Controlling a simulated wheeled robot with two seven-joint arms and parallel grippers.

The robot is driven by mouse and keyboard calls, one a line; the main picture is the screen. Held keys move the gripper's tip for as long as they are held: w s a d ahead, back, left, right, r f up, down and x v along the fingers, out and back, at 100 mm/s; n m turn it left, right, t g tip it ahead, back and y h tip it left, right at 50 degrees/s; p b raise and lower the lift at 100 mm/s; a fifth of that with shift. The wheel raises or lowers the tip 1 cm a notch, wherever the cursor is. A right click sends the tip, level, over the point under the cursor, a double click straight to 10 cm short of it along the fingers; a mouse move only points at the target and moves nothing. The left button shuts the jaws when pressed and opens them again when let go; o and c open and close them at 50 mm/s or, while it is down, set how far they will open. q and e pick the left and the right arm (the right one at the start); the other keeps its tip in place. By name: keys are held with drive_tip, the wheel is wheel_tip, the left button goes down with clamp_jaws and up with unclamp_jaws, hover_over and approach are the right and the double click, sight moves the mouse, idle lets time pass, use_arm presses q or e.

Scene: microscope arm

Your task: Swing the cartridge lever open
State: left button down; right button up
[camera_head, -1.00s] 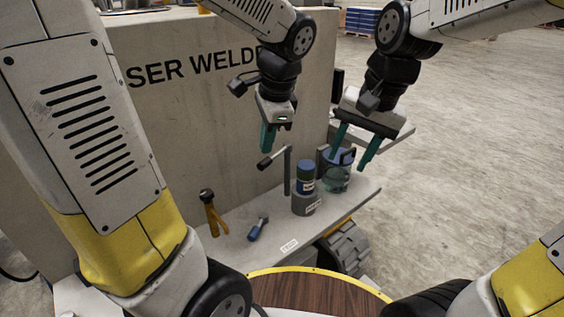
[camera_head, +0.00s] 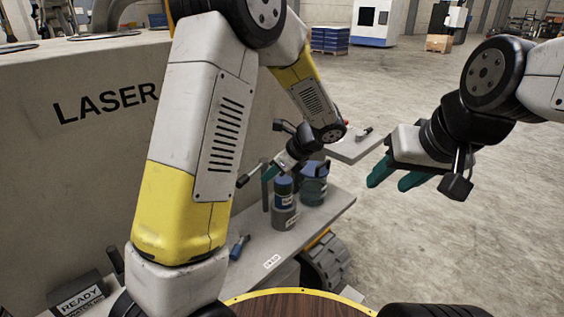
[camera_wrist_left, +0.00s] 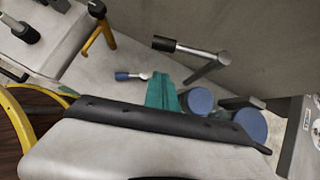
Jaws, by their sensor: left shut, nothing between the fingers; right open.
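The lever (camera_head: 249,176) is a short bar with a dark grip on a thin upright post (camera_head: 265,192), on the grey shelf by the big wall. The lever also shows in the left wrist view (camera_wrist_left: 185,48), its dark grip pointing left and its silver end at the post's top. My left gripper (camera_head: 269,172) is shut and empty, its teal fingers close to the post. In the left wrist view its fingers (camera_wrist_left: 162,94) appear below the lever, with a gap in the picture. My right gripper (camera_head: 396,180) is open and empty, off to the right.
A blue-topped canister (camera_head: 284,190) and a larger blue-lidded jar (camera_head: 314,186) stand right beside the post. A small blue-handled tool (camera_head: 239,247) lies on the shelf (camera_head: 235,283). A yellow-handled item (camera_wrist_left: 97,37) shows in the left wrist view.

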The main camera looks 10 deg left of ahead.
sight(244, 180)
use_arm(q)
drive_tip(key=w+a+f, duration=0.2)
drive_tip(key=a+f, duration=0.1)
drive_tip(key=a, duration=0.2)
drive_tip(key=shift+a, duration=0.2)
drive_tip(key=shift+w+a, duration=0.15)
drive_tip(key=shift+a, duration=0.8)
drive_tip(key=shift+d, duration=0.1)
